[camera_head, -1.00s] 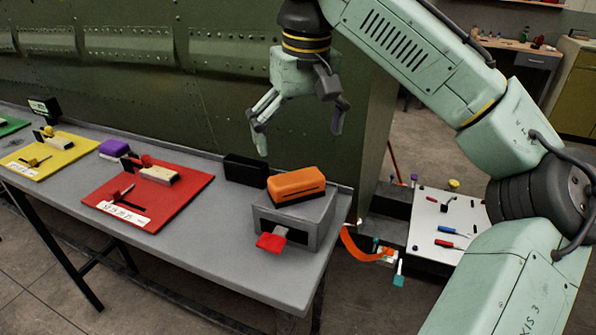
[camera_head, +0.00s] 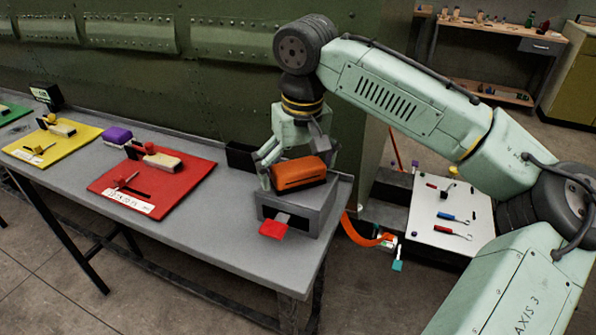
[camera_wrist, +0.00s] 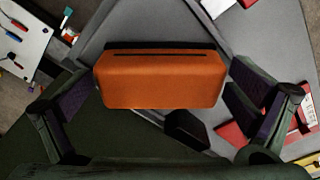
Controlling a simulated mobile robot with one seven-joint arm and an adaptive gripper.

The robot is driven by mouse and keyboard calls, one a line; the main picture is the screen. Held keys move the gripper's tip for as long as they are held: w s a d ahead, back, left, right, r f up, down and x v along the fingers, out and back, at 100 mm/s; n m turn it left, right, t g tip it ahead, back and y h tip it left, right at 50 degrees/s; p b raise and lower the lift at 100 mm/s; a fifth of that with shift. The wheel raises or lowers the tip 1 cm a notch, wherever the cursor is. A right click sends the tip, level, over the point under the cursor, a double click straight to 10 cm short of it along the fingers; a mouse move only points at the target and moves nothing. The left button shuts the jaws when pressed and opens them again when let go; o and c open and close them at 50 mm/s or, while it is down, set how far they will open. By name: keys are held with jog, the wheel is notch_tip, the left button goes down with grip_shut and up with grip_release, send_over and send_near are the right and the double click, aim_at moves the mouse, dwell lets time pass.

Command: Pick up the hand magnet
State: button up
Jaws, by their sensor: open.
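The hand magnet is most likely the orange block with a dark slot (camera_head: 299,173), which lies on top of a grey box (camera_head: 318,216) at the right end of the bench. My gripper (camera_head: 291,172) is open and low over the orange block, with a finger beside its left end. In the wrist view the orange block (camera_wrist: 160,75) sits between the two spread fingers, with gaps on both sides. I cannot tell from the pictures whether either finger touches it.
A red tab (camera_head: 273,230) sticks out of the grey box's front. A black open bin (camera_head: 241,157) stands behind left. A red mat (camera_head: 190,182) and a yellow mat (camera_head: 75,147) with tools lie further left. A white tool board (camera_head: 425,225) is right of the bench.

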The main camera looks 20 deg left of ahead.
aim_at(293, 165)
jog(key=shift+c, duration=0.6)
jog(key=c, duration=1.3)
jog(key=shift+r, duration=0.1)
jog(key=shift+c, duration=0.2)
jog(key=shift+r, duration=0.1)
jog(key=shift+r, duration=0.6)
jog(key=shift+s+a+r+b, duration=0.15)
jog(key=shift+r+b, duration=0.2)
jog(key=shift+r, duration=0.15)
jog(key=shift+s+a+r+b, duration=0.15)
jog(key=shift+r+b, duration=0.2)
jog(key=shift+r, duration=0.1)
jog(key=s+a+r+b, duration=0.1)
jog(key=s+a+b, duration=0.2)
jog(key=s+a, duration=0.6)
jog(key=s, duration=0.3)
jog(key=shift+a+r, duration=0.15)
jog(key=shift+r, duration=0.15)
